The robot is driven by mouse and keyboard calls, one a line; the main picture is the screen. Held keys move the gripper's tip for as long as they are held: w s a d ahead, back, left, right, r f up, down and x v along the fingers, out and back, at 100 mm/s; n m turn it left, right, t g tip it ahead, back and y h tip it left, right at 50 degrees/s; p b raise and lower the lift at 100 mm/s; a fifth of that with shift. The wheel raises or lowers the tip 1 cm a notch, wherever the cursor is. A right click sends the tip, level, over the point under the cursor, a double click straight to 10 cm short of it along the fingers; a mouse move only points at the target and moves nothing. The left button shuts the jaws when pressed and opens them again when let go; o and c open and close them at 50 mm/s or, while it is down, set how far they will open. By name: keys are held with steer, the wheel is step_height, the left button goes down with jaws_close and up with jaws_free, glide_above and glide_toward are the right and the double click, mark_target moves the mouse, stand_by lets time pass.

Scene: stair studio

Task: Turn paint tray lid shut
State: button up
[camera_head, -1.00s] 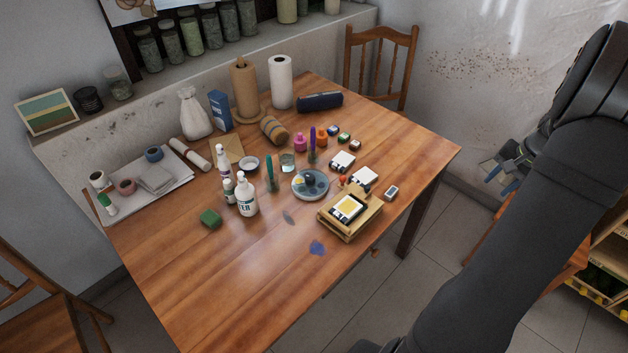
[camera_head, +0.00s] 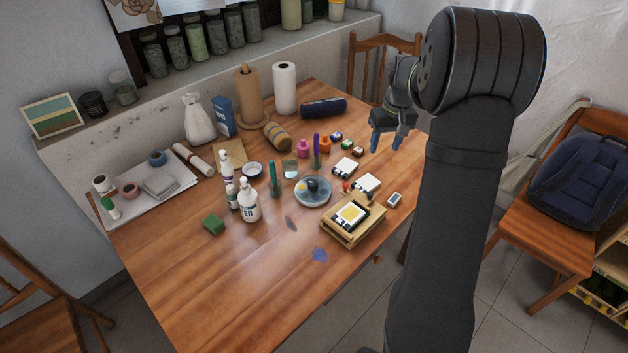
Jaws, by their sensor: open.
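A round, pale blue-grey dish (camera_head: 313,191) with a dark raised part near its middle lies on the table. It looks like the paint tray, but its lid and how far that is turned are too small to tell. My gripper (camera_head: 386,141) is open and empty, with its blue fingertips pointing down. It hangs above the table's right side, to the right of and behind the dish, well apart from it.
A wooden stand (camera_head: 352,222) with a yellow-and-white piece stands right of the dish. The front of the table (camera_head: 235,285) is mostly clear.

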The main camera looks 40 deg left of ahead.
mark_target(313, 183)
steer(key=s+a+r+n, duration=0.2)
steer(key=s+a+n, duration=0.5)
steer(key=s+a, duration=0.7)
steer(key=shift+t+h, duration=0.4)
steer(key=f, duration=1.1)
steer(key=w+f, duration=0.1)
steer(key=f, duration=0.5)
steer(key=shift+a+f, duration=0.2)
steer(key=shift+f, duration=0.1)
steer(key=shift+c, duration=0.2)
steer(key=c, duration=0.9)
